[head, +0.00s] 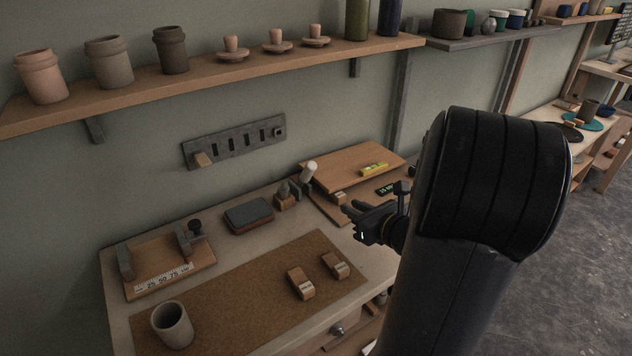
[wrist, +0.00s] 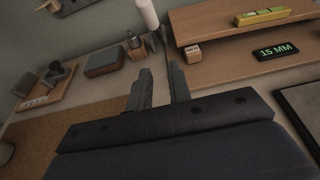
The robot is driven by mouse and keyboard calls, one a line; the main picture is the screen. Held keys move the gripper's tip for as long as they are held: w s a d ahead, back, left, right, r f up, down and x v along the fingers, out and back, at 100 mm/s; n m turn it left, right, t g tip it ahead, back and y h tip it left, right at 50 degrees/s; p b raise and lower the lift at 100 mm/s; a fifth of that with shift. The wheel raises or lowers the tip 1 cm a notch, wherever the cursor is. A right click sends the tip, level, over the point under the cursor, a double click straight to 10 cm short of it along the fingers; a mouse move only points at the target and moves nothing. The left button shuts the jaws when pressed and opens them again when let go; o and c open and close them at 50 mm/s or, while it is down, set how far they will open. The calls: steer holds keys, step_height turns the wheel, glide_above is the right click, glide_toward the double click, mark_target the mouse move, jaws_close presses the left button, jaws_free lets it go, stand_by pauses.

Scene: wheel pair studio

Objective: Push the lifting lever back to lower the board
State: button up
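The lifting lever has a white cylindrical handle (head: 309,172) that leans at the left edge of the board; the handle also shows in the wrist view (wrist: 148,14). The wooden board (head: 345,164) sits raised above a lower wooden base (head: 327,208), with a gap between them; it also shows in the wrist view (wrist: 215,26). A yellow level (head: 374,169) lies on the board. My gripper (head: 350,210) is in front of the board and lever, touching neither. In the wrist view its fingers (wrist: 160,68) are parted and empty. The lever's foot is partly hidden.
A small wooden block (wrist: 193,53) and a "15 MM" display (wrist: 276,51) are by the base. Left of the lever are a small wooden stand (head: 287,198), a dark grey block (head: 249,215) and a scale fixture (head: 168,275). A brown mat (head: 235,300) holds a cup (head: 172,325) and two wooden blocks.

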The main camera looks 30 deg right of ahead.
steer(key=shift+s+a+r, duration=0.1)
steer(key=shift+a+r, duration=0.05)
steer(key=shift+a, duration=0.2)
steer(key=shift+c, duration=0.7)
jaws_close()
glide_toward(305, 176)
steer(key=f, duration=0.1)
steer(key=w+f, duration=0.1)
steer(key=d+f, duration=0.1)
steer(key=f, duration=0.1)
steer(key=shift+w+d+f, duration=0.1)
steer(key=shift+w, duration=0.15)
steer(key=shift+w+a+r+p, duration=0.2)
steer(key=shift+w+r, duration=0.25)
steer(key=shift+w, duration=0.5)
steer(key=shift+w+a+r+p, duration=0.1)
steer(key=shift+w+r+p, duration=0.3)
steer(key=shift+w, duration=0.5)
steer(key=shift+d+r, duration=0.1)
steer(key=shift+r, duration=0.15)
